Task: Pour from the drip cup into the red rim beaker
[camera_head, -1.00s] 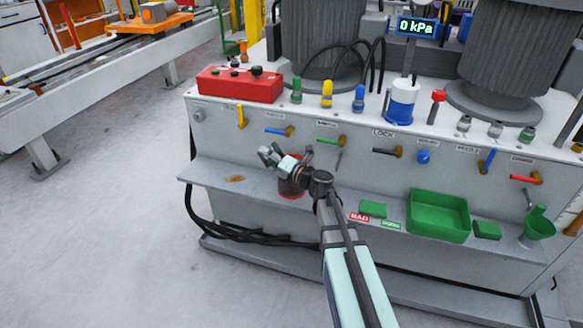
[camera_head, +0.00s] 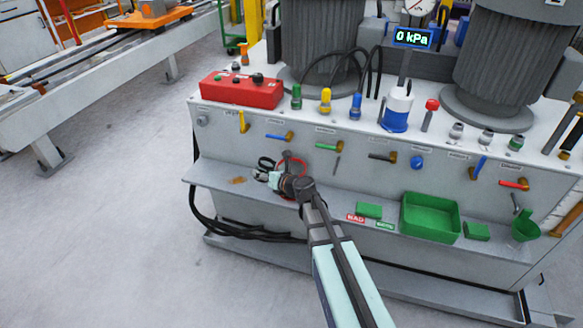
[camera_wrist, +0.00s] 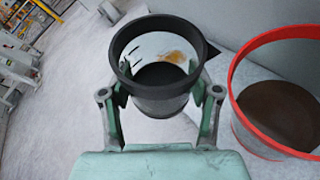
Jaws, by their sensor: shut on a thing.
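In the wrist view, my gripper (camera_wrist: 158,110) is shut on the drip cup (camera_wrist: 160,103), a clear cup with a black rim, dark marks on its wall and dark contents low inside. Its pointed black spout faces right, towards the red rim beaker (camera_wrist: 236,126). The beaker stands apart from the cup on the right, cut by the picture edge, with brown contents. In the head view, my gripper (camera_head: 272,178) is over the left part of the shelf. The drip cup's dark rim (camera_head: 266,162) shows just left of the beaker's red rim (camera_head: 291,156); my wrist hides much of both.
The grey shelf (camera_head: 215,176) has a brown stain (camera_head: 237,181) at left. Further right on it are a green tray (camera_head: 430,233), green blocks, labels and a green funnel-like cup (camera_head: 525,226). Valve handles stick out of the panel above the shelf.

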